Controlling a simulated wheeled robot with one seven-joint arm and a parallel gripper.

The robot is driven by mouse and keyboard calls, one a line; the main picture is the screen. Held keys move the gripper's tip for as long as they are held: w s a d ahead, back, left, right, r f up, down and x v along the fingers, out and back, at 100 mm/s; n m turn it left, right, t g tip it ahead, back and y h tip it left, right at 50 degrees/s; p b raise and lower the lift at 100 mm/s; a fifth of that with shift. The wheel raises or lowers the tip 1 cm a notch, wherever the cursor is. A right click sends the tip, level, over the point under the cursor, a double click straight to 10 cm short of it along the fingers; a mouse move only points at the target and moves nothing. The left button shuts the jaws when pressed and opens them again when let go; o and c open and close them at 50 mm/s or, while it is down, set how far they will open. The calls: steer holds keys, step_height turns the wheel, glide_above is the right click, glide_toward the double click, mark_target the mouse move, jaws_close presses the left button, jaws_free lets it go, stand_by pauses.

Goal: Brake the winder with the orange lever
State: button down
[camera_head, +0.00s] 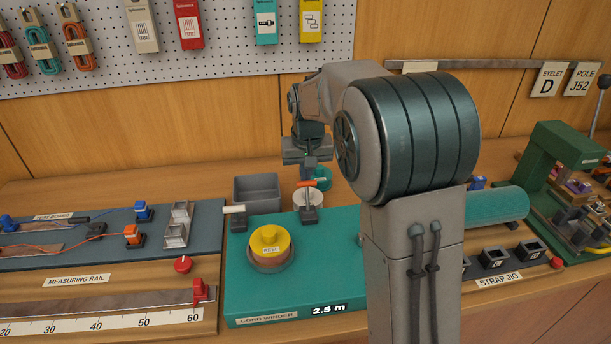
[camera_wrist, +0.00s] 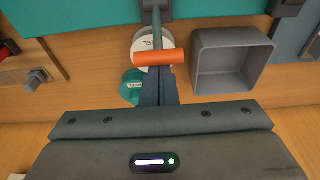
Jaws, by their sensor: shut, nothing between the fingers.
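The cord winder (camera_head: 345,295) is a teal box with a yellow reel (camera_head: 270,241) on top and a "2.5 m" display on its front. Its orange lever (camera_head: 307,184) tops a grey post at the winder's back edge. In the wrist view the orange lever (camera_wrist: 160,58) lies crosswise just beyond my fingertips. My gripper (camera_head: 308,170) is shut and empty, pointing down behind the lever; it also shows in the wrist view (camera_wrist: 166,72). Its tips look very close to the lever, but I cannot tell whether they touch. A white-handled lever (camera_head: 234,210) stands to the left.
A grey open bin (camera_head: 257,189), a white spool (camera_wrist: 150,38) and a small teal spool (camera_wrist: 133,88) stand behind the winder, close to my gripper. The measuring rail (camera_head: 110,302) is left. My arm hides part of the winder's right side.

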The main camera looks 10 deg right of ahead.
mark_target(307, 187)
steer(key=shift+s+t+b, duration=0.25)
steer(key=shift+t+b, duration=0.15)
steer(key=shift+b, duration=0.5)
steer(key=s+t+b, duration=0.3)
steer(key=t+b, duration=0.1)
steer(key=b, duration=0.7)
steer(key=shift+s, duration=0.3)
steer(key=s+t+b, duration=0.4)
steer(key=t+b, duration=0.1)
steer(key=b, duration=0.9)
steer(key=shift+s+r, duration=0.1)
steer(key=shift+s, duration=0.05)
